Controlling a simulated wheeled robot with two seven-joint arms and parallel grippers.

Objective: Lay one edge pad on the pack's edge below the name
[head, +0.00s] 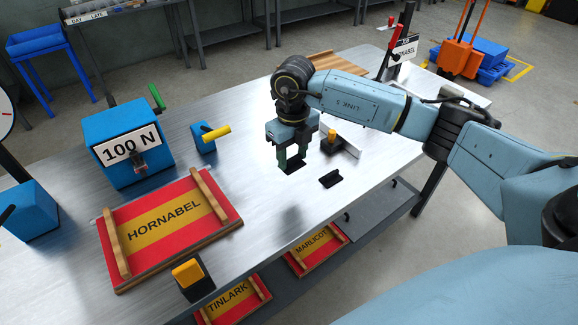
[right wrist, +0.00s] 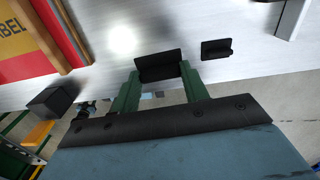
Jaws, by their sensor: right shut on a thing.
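The HORNABEL pack (head: 150,240), red with a gold band, lies on the metal table at the left, with a wooden strip along each of two opposite sides. Its corner shows in the right wrist view (right wrist: 18,68). My right gripper (head: 291,164) is above the table, right of the pack, shut on a black edge pad (right wrist: 160,66). The pad hangs between the green fingers, apart from the pack. A second black edge pad (head: 331,179) lies on the table just right of the gripper; it also shows in the right wrist view (right wrist: 216,49). My left gripper is not in view.
A blue "100 N" box (head: 126,140) stands behind the pack. A black block with a yellow top (head: 193,278) stands at the table's near edge. A yellow-handled blue tool (head: 204,137) stands behind. The table between pack and gripper is clear.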

